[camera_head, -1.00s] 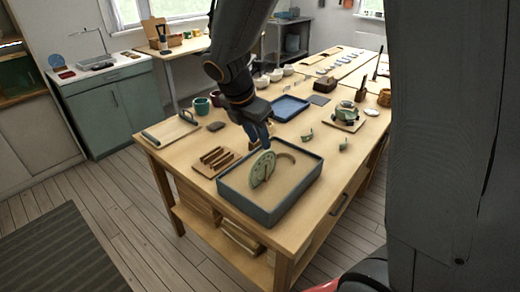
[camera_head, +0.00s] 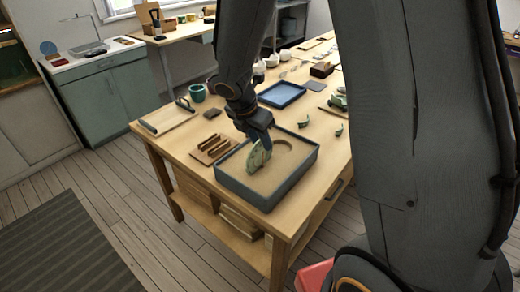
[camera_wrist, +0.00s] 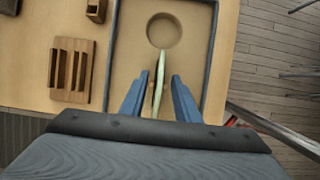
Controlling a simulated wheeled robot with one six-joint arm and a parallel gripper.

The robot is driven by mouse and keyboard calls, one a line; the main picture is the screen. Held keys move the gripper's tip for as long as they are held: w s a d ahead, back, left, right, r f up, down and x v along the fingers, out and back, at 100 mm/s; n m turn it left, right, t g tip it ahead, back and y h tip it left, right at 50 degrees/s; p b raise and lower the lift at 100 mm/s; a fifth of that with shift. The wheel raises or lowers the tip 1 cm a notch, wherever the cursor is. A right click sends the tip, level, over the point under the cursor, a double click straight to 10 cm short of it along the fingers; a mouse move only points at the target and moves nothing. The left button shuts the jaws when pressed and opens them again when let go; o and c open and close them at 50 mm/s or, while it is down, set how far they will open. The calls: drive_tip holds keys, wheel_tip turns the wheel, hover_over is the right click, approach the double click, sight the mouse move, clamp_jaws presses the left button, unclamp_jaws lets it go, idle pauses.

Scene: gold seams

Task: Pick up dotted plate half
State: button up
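The pale green plate half (camera_head: 258,157) stands on edge in the sand of a grey tray (camera_head: 304,172) on the workbench. My gripper (camera_head: 260,140) reaches down over it from above. In the wrist view the plate half (camera_wrist: 160,72) shows as a thin edge between the two blue fingers of my gripper (camera_wrist: 160,88). The fingers are open, one on each side, with a visible gap to the plate. Its dots cannot be made out, and its lower part is hard to see.
A round hollow (camera_wrist: 163,31) lies in the sand beyond the plate half. A wooden rack (camera_head: 213,149) stands left of the tray. A blue tray (camera_head: 282,94), a green cup (camera_head: 197,93) and small green shards (camera_head: 304,121) sit farther back. The tray's walls are close around my gripper.

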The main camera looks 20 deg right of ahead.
clamp_jaws()
